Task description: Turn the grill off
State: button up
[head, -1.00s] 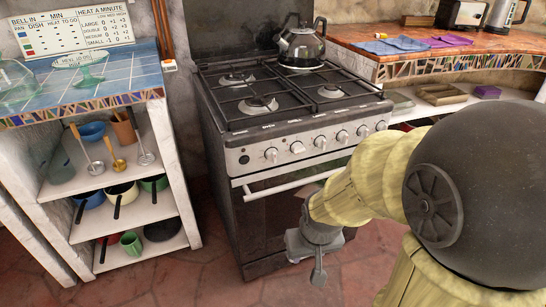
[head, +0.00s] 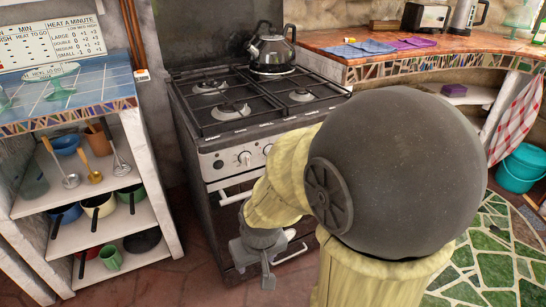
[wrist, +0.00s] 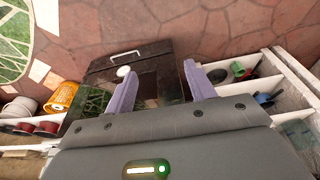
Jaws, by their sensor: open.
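The stove (head: 215,135) stands against the wall in the head view, with a dark gas top and a steel front panel. The left control knobs (head: 244,158) show on that panel; the right ones are hidden behind my arm. Which knob works the grill cannot be told. My gripper (head: 266,272) is low in front of the oven door, below the knobs and partly hidden by my wrist. In the wrist view my gripper (wrist: 158,75) is open, with its two purple fingers apart and nothing between them. A dark panel with a pale handle (wrist: 125,53) lies beyond the fingers.
A kettle (head: 270,50) sits on the back of the stove top. A white shelf unit (head: 150,215) with pots and ladles stands close at the left. A mosaic counter (head: 400,68) curves away at the right, with a turquoise bucket (head: 520,170) on the floor beyond.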

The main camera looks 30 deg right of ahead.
jog(key=w+d+f+n+t+y+p, duration=0.1)
jog(key=w+d+f+n+t+p, duration=0.15)
jog(key=w+d+t+p, duration=0.7)
jog(key=d+r+m+t+p, duration=0.2)
jog(key=d+r+t, duration=0.3)
jog(key=d+r, duration=0.3)
jog(key=shift+d+t+p, duration=0.35)
jog(key=shift+w, duration=0.15)
jog(key=w, duration=1.7)
jog(key=shift+w+a, duration=0.2)
jog(key=shift+a, duration=0.05)
